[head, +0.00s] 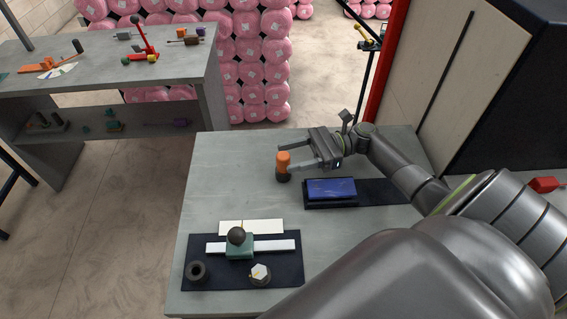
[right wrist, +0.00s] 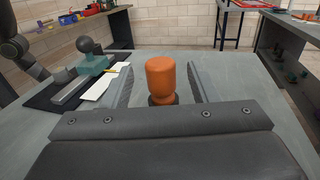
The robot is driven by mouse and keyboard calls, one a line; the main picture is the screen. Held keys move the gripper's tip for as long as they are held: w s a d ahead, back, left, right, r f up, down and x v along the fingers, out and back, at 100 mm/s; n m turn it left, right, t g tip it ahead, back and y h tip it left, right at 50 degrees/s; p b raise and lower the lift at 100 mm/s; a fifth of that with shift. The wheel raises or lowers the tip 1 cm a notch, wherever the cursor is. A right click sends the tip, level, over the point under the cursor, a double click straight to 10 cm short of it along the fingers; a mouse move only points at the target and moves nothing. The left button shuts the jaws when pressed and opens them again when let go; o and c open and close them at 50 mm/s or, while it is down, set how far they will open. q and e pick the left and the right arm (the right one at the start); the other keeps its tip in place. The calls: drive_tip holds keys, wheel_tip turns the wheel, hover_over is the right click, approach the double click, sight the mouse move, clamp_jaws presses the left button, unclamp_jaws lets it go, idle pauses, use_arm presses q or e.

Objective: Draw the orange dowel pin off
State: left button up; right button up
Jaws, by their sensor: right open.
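The orange dowel pin (head: 283,159) stands upright in a small dark round base on the grey table. It also shows large in the right wrist view (right wrist: 161,78), with its dark base partly seen below it. My right gripper (head: 289,160) is open, with one finger on each side of the pin. In the right wrist view a gap shows between the pin and each finger, so my right gripper (right wrist: 162,72) does not appear to hold it. My left gripper is not in view.
A blue block (head: 331,188) on a dark tray lies close below my right gripper. A dark mat (head: 215,280) at the table's front left bears a green block (head: 239,252) with a dark ball, a white bar, a dark ring (head: 196,271) and a hex-headed piece (head: 260,273). The table's far left is clear.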

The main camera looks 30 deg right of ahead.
drive_tip(key=shift+p+x, duration=0.35)
drive_tip(key=shift+x, duration=0.85)
drive_tip(key=shift+a, duration=0.25)
drive_tip(key=shift+c, duration=0.2)
drive_tip(key=c, duration=1)
drive_tip(key=shift+d+r, duration=0.1)
